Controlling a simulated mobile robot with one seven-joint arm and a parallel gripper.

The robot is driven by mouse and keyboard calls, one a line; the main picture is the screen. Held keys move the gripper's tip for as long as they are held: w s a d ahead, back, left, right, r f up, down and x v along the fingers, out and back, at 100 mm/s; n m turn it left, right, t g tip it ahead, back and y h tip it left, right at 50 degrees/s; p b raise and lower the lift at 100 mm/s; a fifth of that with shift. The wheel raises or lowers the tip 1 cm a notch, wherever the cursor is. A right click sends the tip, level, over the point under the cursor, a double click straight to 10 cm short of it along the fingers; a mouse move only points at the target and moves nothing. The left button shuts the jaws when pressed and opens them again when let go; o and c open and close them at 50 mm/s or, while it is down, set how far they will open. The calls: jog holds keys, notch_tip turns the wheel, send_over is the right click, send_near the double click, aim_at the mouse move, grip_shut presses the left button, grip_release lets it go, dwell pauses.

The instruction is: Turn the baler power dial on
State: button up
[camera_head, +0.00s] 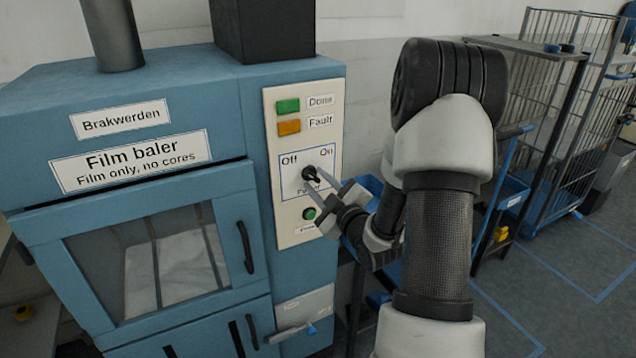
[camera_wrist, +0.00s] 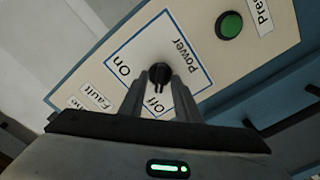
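The baler power dial (camera_head: 309,173) is a small black knob on the cream control panel (camera_head: 286,226), below the words Off and On. In the wrist view the dial (camera_wrist: 159,73) sits in a blue-outlined box, and its bar seems to lie along the line towards Off. My gripper (camera_head: 313,179) reaches the panel from the right, fingers pointed at the dial. In the wrist view my gripper (camera_wrist: 159,88) has one finger on each side of the dial, with a visible gap between them. I cannot tell whether either finger touches it.
A green button (camera_head: 309,213) is just below the dial; green (camera_head: 288,106) and orange (camera_head: 289,127) indicators are above. The blue film baler (camera_head: 200,84) fills the left. A wire cage cart (camera_head: 560,110) stands right of my arm. Floor at lower right is clear.

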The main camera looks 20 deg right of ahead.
grip_shut()
jog(key=shift+f+m+b, duration=0.1)
jog(key=shift+m+b, duration=1)
jog(key=shift+m, duration=0.4)
jog(key=m+b, duration=0.1)
jog(key=m, duration=0.3)
jog(key=shift+b, duration=0.35)
jog(key=m, duration=1)
jog(key=shift+m+p, duration=0.4)
